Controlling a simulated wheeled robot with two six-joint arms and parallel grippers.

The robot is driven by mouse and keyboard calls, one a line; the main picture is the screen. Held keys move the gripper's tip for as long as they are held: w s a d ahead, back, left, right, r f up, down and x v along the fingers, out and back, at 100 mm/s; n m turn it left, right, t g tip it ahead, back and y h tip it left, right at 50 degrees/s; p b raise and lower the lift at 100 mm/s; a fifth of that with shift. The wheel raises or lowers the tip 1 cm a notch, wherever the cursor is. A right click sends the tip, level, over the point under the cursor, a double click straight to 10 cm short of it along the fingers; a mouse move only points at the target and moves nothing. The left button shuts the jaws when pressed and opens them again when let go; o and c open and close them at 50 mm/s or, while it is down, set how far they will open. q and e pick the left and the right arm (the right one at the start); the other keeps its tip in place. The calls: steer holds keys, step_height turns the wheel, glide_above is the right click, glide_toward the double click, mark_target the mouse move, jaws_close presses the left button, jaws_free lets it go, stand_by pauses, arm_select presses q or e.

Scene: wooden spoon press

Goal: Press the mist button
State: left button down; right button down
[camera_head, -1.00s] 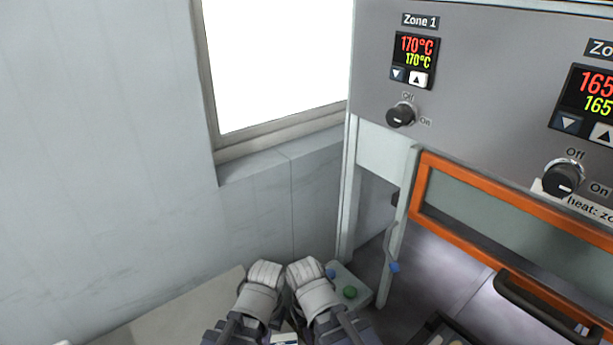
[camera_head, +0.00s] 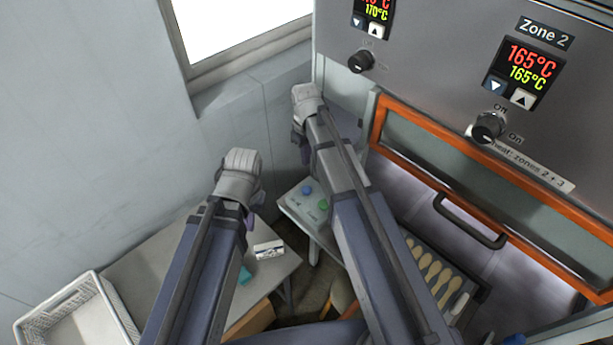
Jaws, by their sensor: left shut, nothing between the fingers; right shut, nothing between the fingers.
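A pale control box (camera_head: 292,207) carries a blue button (camera_head: 307,189) and a green button (camera_head: 323,205). Small lettering sits beside the buttons, too small to read, so I cannot tell which is the mist button. My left gripper (camera_head: 241,161) is shut and empty, left of the box in the picture. My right gripper (camera_head: 306,96) is shut and empty, raised in front of the machine's left edge, above the box in the picture. My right forearm passes close to the green button and hides the right part of the box.
The press has an orange-framed guard (camera_head: 440,150) with a black handle (camera_head: 470,222). A tray of wooden spoons (camera_head: 425,262) lies at lower right. A side table (camera_head: 160,258) holds a small white item (camera_head: 268,249); a white basket (camera_head: 85,318) stands at lower left.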

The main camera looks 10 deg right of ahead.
mark_target(306, 189)
steer(key=shift+w+d+r, duration=0.15)
steer(key=shift+w, duration=0.05)
stand_by(0.3)
step_height(306, 189, down, 14)
steer(key=b, duration=1.4)
